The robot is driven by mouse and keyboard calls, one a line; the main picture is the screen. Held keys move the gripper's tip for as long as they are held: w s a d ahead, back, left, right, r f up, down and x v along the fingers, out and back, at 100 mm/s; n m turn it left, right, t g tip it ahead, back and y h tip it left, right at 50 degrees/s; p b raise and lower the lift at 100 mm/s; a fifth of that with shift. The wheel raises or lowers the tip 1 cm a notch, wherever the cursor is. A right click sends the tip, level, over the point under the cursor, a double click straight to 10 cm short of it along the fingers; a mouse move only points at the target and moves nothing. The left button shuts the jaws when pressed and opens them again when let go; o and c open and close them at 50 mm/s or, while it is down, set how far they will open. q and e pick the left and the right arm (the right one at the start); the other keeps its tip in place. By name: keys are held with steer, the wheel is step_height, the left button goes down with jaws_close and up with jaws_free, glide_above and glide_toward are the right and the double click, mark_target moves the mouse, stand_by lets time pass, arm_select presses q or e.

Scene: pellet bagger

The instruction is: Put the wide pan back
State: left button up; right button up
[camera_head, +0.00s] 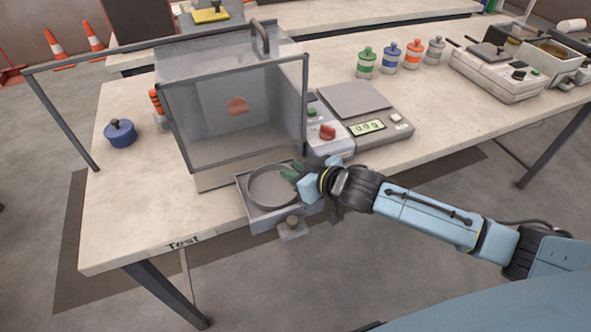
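The wide pan (270,194) is a shallow grey round dish. It sits on a square grey tray (262,223) that juts out at the table's front edge, in front of a clear-walled box (205,125). My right gripper (291,174) is at the pan's right rim, with its dark green fingertips over or at the rim. Whether the fingers are closed on the rim is too small to tell. My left gripper is out of view.
A scale (368,118) reading about 0.00 and a red-knobbed control unit (327,131) stand right of the box. A blue lidded pot (120,133) is at left. Several coloured canisters (366,63) stand behind. The table's front left (140,215) is clear.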

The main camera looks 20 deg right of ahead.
steer(key=shift+r, duration=0.1)
steer(key=shift+s+d+r, duration=0.1)
steer(key=shift+s+r, duration=0.05)
steer(key=shift+s, duration=0.05)
steer(key=p+v, duration=0.1)
steer(key=v, duration=1)
steer(key=shift+s+r+p, duration=0.2)
steer(key=shift+p, duration=0.1)
steer(key=shift+c, duration=0.3)
stand_by(0.3)
